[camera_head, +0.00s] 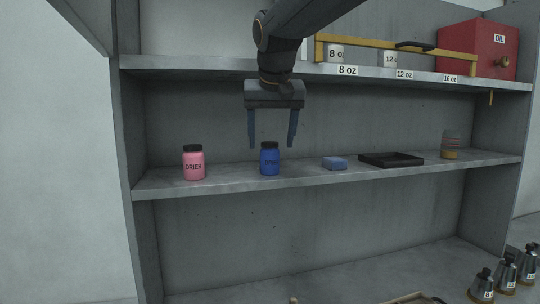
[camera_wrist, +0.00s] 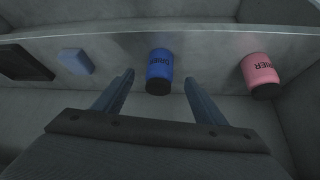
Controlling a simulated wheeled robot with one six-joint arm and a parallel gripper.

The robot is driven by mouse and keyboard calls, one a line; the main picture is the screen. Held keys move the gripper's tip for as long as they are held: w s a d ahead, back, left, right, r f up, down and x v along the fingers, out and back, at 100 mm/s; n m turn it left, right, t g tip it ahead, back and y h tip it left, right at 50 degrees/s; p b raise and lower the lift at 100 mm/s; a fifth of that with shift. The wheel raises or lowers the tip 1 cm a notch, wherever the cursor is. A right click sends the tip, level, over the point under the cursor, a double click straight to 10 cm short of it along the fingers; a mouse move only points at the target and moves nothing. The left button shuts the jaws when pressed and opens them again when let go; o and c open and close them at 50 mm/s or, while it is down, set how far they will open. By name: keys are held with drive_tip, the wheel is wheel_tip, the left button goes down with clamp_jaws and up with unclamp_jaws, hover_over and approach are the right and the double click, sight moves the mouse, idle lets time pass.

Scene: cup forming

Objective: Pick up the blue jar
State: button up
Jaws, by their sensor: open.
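The blue jar (camera_head: 269,160) with a black lid stands upright on the middle shelf in the head view. In the wrist view the blue jar (camera_wrist: 159,70) shows beyond the fingertips, between their lines. My gripper (camera_head: 271,144) is open and empty, fingers pointing down. In the head view its fingertips overlap the height of the jar's lid, one on either side in the picture. In the wrist view my gripper (camera_wrist: 158,76) shows both fingers apart with nothing between them. No contact with the jar is visible.
A pink jar (camera_head: 194,163) stands to the left on the same shelf (camera_head: 225,177). A blue block (camera_head: 334,163), a black tray (camera_head: 391,159) and an amber-based jar (camera_head: 451,146) lie to the right. The upper shelf (camera_head: 200,63) runs above, close to my arm.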

sight(270, 142)
drive_tip(key=shift+w, duration=0.45)
drive_tip(key=shift+w+p, duration=0.6)
drive_tip(key=shift+w, duration=0.55)
drive_tip(key=shift+x, duration=1.1)
drive_tip(key=shift+w+f+p, duration=0.25)
drive_tip(key=shift+f+p, duration=0.05)
drive_tip(key=shift+f, duration=0.1)
drive_tip(key=c, duration=1.2)
drive_tip(key=shift+r+b, duration=0.15)
drive_tip(key=shift+b, duration=0.2)
